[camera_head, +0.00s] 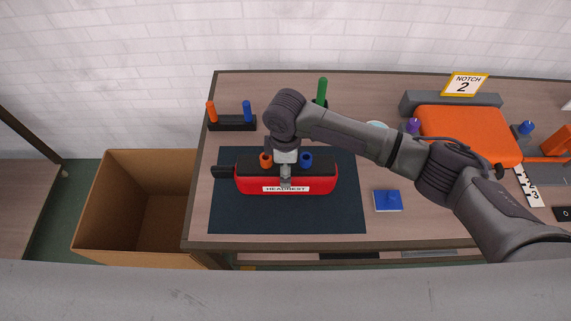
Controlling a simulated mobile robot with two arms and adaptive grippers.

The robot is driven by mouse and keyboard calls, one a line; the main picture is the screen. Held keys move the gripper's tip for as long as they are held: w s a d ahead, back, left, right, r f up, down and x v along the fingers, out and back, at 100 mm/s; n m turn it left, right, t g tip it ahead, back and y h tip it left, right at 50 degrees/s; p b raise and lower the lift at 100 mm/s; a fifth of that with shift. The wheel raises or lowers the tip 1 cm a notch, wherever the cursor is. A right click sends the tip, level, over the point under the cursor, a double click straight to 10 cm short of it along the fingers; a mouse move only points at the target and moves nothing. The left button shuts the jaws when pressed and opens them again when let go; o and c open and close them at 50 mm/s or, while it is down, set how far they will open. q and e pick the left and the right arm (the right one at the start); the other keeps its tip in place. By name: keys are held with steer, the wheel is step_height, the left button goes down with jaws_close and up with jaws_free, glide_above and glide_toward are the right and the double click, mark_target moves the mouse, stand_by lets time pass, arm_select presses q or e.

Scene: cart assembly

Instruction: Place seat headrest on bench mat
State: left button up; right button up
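The seat headrest (320,184) is a red block with a dark top and a white "HEADREST" label on its front. It is over the dark bench mat (335,218), level and lengthwise across it. I cannot tell whether it rests on the mat or is just above it. My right gripper (286,178) points down at the headrest's middle, between an orange and a blue peg. Its fingers are small and seen edge-on, so their grip is unclear. My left gripper is out of view.
An open cardboard box (150,205) stands left of the table. A peg holder (232,123) is behind the mat. A blue plate (387,201) lies right of it. An orange seat part (468,135) lies at the right, near a "NOTCH 2" sign (464,85).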

steer(key=o, duration=1.5)
steer(key=shift+o, duration=0.2)
step_height(320, 180, up, 12)
steer(key=b, duration=0.1)
steer(key=shift+b, duration=0.35)
